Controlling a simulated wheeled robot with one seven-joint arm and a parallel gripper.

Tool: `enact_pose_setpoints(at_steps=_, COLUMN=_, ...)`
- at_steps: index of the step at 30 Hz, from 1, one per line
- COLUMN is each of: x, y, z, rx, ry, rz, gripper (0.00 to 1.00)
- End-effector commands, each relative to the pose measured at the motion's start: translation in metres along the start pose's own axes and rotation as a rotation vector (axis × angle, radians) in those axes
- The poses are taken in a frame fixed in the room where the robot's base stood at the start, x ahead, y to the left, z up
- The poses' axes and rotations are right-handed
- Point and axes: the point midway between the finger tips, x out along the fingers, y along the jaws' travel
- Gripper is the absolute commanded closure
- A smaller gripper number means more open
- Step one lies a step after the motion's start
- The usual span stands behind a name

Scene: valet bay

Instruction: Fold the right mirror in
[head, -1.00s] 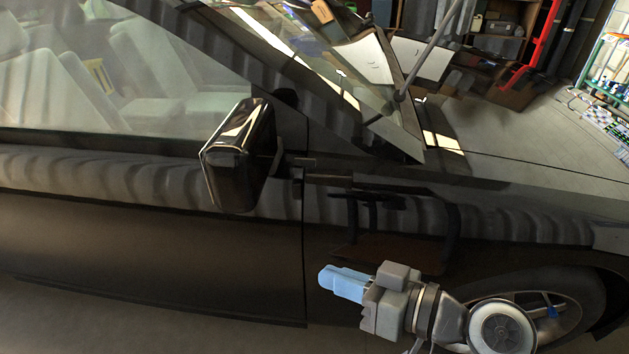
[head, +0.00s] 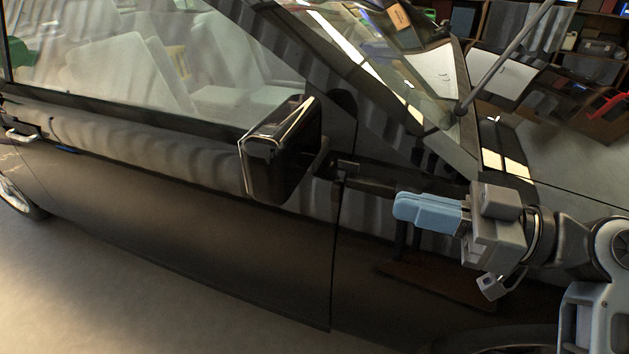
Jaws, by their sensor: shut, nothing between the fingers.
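The right mirror (head: 281,152) is a glossy black housing on the side of the dark car (head: 190,225), below the front corner of the side window. It sticks out from the door. My gripper (head: 398,208) has light blue fingers, shut together with nothing between them. It points left and is to the right of the mirror and a little lower in the picture, in front of the front fender. A clear gap separates the fingertips from the mirror. The mirror's mount on the door is partly hidden behind the housing.
The windshield (head: 385,60) with a wiper arm (head: 505,58) is above and behind my gripper. A door handle (head: 22,135) is at the far left. Shelves (head: 590,50) stand at the back right. The floor (head: 90,290) beside the car is clear at lower left.

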Motion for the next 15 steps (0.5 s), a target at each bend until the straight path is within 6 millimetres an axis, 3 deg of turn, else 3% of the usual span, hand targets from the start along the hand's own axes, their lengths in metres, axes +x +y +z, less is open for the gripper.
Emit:
enact_pose_setpoints(at_steps=7, x=0.017, y=0.000, z=-0.001, rx=0.002, ry=0.000, rz=-0.002, gripper=1.00)
enact_pose_setpoints(at_steps=15, x=0.069, y=-0.001, z=-0.001, rx=0.003, ry=-0.001, rz=-0.004, gripper=1.00)
